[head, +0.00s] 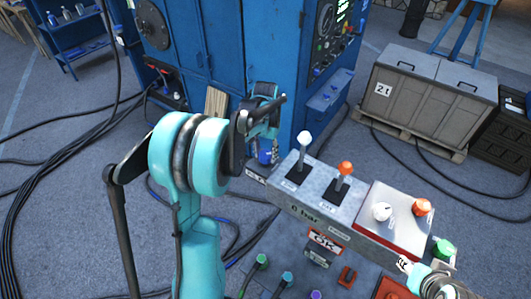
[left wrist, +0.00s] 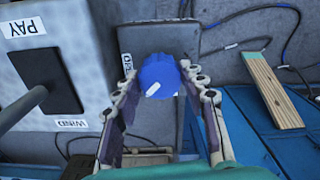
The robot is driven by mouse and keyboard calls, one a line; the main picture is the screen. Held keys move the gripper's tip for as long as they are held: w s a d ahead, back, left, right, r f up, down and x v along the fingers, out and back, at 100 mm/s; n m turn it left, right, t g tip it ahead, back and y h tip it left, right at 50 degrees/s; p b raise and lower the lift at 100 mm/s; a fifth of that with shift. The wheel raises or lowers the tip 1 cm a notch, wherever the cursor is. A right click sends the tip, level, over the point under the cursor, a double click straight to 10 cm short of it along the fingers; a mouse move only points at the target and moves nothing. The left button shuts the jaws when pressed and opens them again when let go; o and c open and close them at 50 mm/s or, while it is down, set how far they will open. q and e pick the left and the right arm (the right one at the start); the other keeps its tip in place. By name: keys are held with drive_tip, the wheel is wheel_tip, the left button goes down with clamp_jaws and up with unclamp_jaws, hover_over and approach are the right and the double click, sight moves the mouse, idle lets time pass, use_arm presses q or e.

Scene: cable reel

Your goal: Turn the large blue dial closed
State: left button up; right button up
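The large blue dial (left wrist: 160,76) sits in the middle of the left wrist view, with a white mark on its lower edge. A partly covered label starting "OP" (left wrist: 126,62) is to its left. My left gripper (left wrist: 158,66) has its fingers spread on either side of the dial; the right fingertip looks very close to it, and I cannot tell whether either touches. In the head view my left gripper is over the left end of the grey console, and part of the blue dial (head: 265,156) shows below it.
The console (head: 335,212) carries white (head: 304,138) and orange (head: 345,168) levers, a white knob (head: 381,211), an orange knob (head: 422,206) and a green knob (head: 444,248). A blue cabinet (head: 225,50) stands close behind. Cables lie on the floor.

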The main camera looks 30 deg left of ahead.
use_arm(q)
drive_tip(key=c, duration=0.3)
drive_tip(key=shift+c, duration=0.2)
drive_tip(key=n+b, duration=0.1)
drive_tip(key=n, duration=0.3)
drive_tip(key=shift+b, duration=0.3)
drive_tip(key=shift+n+b, duration=0.55)
drive_tip(key=shift+n, duration=1.85)
drive_tip(key=o, duration=1.2)
drive_tip(key=shift+c, duration=0.2)
